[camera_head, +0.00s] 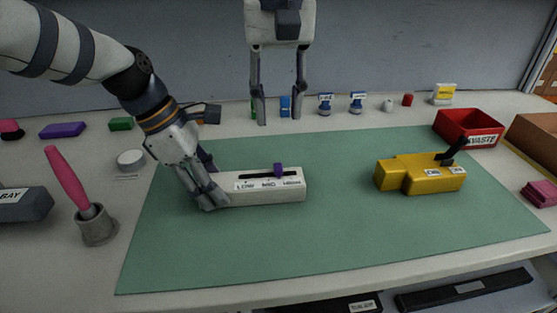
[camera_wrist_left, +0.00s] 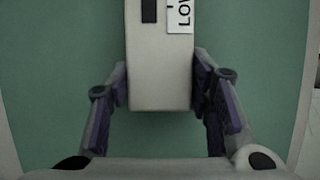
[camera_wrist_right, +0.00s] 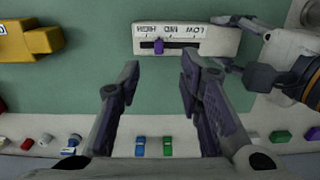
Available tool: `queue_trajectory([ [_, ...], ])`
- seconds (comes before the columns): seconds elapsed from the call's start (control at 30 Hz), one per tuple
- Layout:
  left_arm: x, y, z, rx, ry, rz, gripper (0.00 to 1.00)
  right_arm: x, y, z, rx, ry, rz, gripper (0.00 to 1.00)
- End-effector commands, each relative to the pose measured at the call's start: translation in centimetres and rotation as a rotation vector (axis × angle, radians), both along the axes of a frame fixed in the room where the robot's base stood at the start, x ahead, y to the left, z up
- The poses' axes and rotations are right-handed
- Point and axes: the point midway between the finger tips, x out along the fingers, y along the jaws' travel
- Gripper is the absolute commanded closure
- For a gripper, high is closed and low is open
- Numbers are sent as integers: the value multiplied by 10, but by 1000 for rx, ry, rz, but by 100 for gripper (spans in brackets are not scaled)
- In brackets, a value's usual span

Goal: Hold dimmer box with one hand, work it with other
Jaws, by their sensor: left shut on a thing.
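The dimmer box (camera_head: 262,193) is a long white box lying on the green mat (camera_head: 330,235). Its slider has a purple knob (camera_head: 278,169), between the MID and HIGH labels. My left gripper (camera_head: 207,198) is shut on the box's left end, the LOW end. In the left wrist view its fingers stand on both sides of the box (camera_wrist_left: 158,85). My right gripper (camera_head: 279,119) is open and empty, above the far edge of the mat, behind the box. In the right wrist view, the purple knob (camera_wrist_right: 158,46) shows beyond its fingers, which touch nothing.
A yellow box (camera_head: 415,176) with a black lever sits right on the mat. A red WASTE bin (camera_head: 468,128) stands back right. A grey cup (camera_head: 97,226) with a pink-handled tool is at left. Small items line the back. The mat's front is clear.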

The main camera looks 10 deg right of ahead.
Motion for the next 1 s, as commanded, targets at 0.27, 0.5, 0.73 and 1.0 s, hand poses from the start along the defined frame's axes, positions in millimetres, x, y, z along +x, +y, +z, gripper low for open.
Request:
queue_trajectory([
  [0.27, 0, 0, -1, 1, 3, 0, 98, 4, -1, -43, -7, -13, -9, 67],
  [0.5, 0, 0, -2, 1, 3, 0, 98, 4, -1, -98, -4, -15, -11, 67],
  [0.73, 0, 0, -2, 1, 3, 0, 98, 5, -1, -116, -3, -19, -11, 67],
  [1.0, 0, 0, -1, 1, 3, 0, 98, 5, -1, -116, -4, -18, -11, 83],
])
